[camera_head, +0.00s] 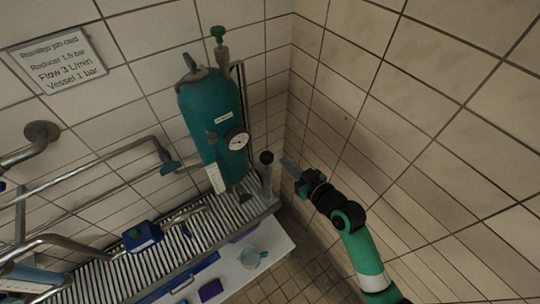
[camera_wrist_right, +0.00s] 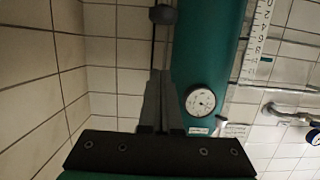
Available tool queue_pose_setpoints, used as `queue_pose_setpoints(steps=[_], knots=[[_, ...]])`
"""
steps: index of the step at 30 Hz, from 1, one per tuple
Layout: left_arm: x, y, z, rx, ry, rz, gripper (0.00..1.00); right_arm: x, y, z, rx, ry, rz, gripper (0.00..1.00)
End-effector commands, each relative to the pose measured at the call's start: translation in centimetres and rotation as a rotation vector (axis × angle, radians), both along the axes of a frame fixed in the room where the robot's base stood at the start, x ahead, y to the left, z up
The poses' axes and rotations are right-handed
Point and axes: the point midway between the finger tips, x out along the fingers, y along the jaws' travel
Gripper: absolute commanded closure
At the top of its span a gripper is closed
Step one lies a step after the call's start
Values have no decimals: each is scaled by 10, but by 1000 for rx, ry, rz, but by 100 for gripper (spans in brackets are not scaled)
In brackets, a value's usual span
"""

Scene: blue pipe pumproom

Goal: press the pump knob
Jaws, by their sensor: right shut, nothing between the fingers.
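My right gripper (camera_head: 286,162) is shut and empty, a little to the right of the knob in the head view. In the right wrist view the knob (camera_wrist_right: 162,14) is at the top, above the shut fingertips (camera_wrist_right: 161,74), and its thin rod runs down behind them. I see no contact between the fingers and the knob. My left gripper is not in view.
The teal tank (camera_head: 205,112) with a round gauge (camera_head: 237,140) stands close left of the pump. A tiled wall is near my right arm. Pipes and a blue device (camera_head: 142,237) are at left.

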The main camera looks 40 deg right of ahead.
Motion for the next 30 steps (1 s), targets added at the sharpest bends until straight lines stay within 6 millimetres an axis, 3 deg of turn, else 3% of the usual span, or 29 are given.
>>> queue_pose_setpoints(steps=[14, 16, 21, 30], knots=[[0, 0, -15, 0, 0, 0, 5, 91, -14, -26, 0, 1, 1, 100], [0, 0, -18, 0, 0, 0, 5, 88, -14, -42, 2, 4, 0, 100], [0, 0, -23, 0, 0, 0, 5, 88, -14, -59, 1, 1, 1, 100], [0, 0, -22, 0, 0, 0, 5, 87, -14, -62, 0, -1, 0, 100]])
